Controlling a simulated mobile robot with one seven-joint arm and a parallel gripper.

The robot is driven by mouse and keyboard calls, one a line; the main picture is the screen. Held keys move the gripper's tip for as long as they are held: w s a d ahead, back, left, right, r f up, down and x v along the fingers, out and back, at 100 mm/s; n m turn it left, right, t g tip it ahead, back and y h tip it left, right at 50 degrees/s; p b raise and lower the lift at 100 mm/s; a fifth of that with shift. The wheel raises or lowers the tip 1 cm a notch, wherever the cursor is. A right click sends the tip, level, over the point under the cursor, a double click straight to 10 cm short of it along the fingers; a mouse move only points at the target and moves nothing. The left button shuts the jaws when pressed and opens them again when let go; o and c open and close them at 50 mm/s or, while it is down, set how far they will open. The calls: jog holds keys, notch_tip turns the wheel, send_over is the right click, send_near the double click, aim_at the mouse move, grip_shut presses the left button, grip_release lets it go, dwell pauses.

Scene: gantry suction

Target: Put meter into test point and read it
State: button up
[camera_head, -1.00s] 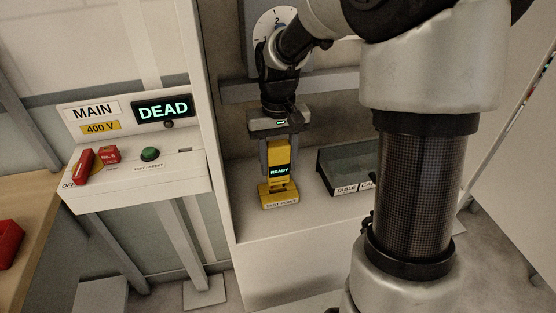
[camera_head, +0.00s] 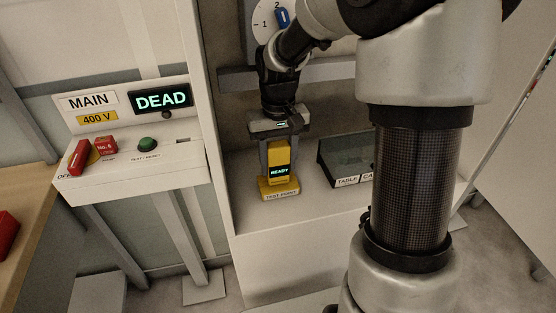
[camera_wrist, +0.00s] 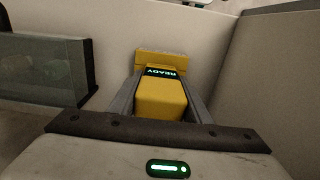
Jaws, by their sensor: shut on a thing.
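The yellow meter (camera_head: 280,157) is upright, and its dark screen reads "READY". My gripper (camera_head: 279,160) is shut on it from above, one finger on each side. The yellow test point (camera_head: 281,190), labelled "TEST POINT", sits on the white ledge directly under the meter. The meter's lower end is at the test point's top; I cannot tell how deep it sits. In the wrist view the meter (camera_wrist: 161,97) lies between the fingers, with the yellow test point block (camera_wrist: 166,60) just beyond its screen end.
A glass-sided bin (camera_head: 345,161) labelled "TABLE" stands right of the test point. At left, the main panel (camera_head: 183,176) shows a "DEAD" display (camera_head: 162,101), a "400 V" label, a red switch handle (camera_head: 79,157), a red tag and a green button (camera_head: 148,144). A dial (camera_head: 266,22) is behind my arm.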

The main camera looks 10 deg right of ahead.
jog(key=o, duration=1.3)
jog(key=shift+r+p, duration=1.35)
jog(key=shift+r, duration=7.35)
jog(key=shift+s+r+t+p, duration=0.95)
jog(key=shift+s+r+p, duration=0.45)
jog(key=shift+s, duration=1.75)
jog(key=shift+s+r+t+p, duration=0.9)
jog(key=shift+s+r+p, duration=0.5)
jog(key=shift+s, duration=1.75)
jog(key=shift+s+r+t+p, duration=0.95)
jog(key=shift+s+r+p, duration=0.45)
jog(key=shift+s, duration=1.75)
